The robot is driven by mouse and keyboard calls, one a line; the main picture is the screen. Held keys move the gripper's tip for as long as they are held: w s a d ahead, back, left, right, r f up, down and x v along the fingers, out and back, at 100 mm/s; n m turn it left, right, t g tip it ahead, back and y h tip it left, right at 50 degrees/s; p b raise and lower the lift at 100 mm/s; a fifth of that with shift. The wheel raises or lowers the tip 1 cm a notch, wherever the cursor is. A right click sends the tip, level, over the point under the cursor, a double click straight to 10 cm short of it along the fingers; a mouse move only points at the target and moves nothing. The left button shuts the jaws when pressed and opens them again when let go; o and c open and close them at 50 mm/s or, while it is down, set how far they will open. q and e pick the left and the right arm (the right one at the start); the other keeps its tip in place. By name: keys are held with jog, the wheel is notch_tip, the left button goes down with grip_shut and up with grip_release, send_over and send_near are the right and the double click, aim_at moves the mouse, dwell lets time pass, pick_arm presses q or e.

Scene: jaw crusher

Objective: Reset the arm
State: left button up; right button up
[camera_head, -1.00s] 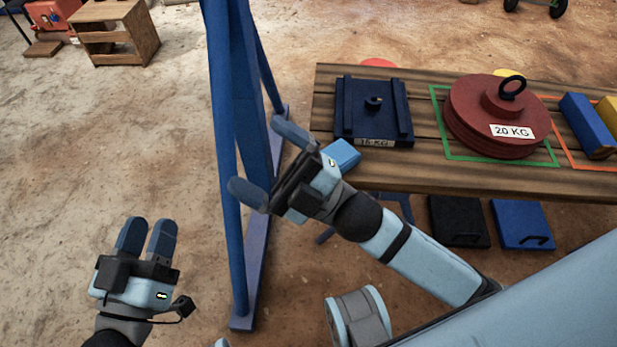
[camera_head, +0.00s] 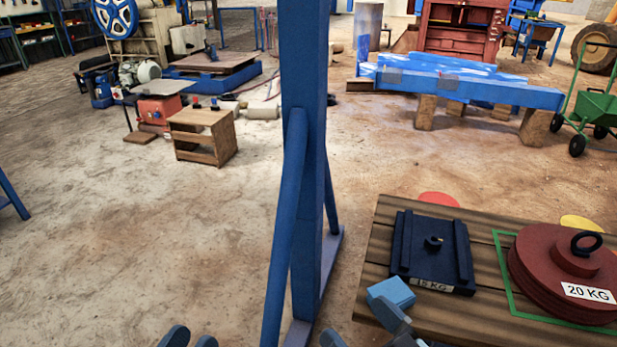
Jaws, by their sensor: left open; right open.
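My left gripper (camera_head: 190,340) shows only as two blue-grey fingertips at the bottom edge, with a gap between them and nothing seen in it. My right gripper (camera_head: 363,329) also shows only in part at the bottom edge, to the right of the blue post's foot. Its fingertips are spread wide, one of them just in front of the light blue block (camera_head: 391,291) at the wooden table's near left corner. I cannot tell whether that finger touches the block. The rest of both arms is out of view below.
A blue post frame (camera_head: 305,200) stands upright between the grippers. The wooden table (camera_head: 382,250) at the right holds a dark 15 KG weight (camera_head: 433,262) and a red 20 KG weight (camera_head: 560,262). A wooden stand (camera_head: 204,137) is farther back. The sandy floor at left is clear.

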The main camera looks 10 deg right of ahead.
pick_arm(q)
jog(key=s+a+r+g+y+p, duration=0.4)
jog(key=a+r+g+y+p, duration=0.2)
jog(key=p, duration=3.2)
jog(key=shift+a+r, duration=0.5)
jog(key=shift+a, duration=0.5)
pick_arm(e)
jog(key=s+d+r+g+h, duration=0.4)
jog(key=d+r+g+h, duration=0.2)
jog(key=d+r, duration=0.1)
jog(key=shift+d, duration=0.5)
jog(key=shift+c, duration=0.5)
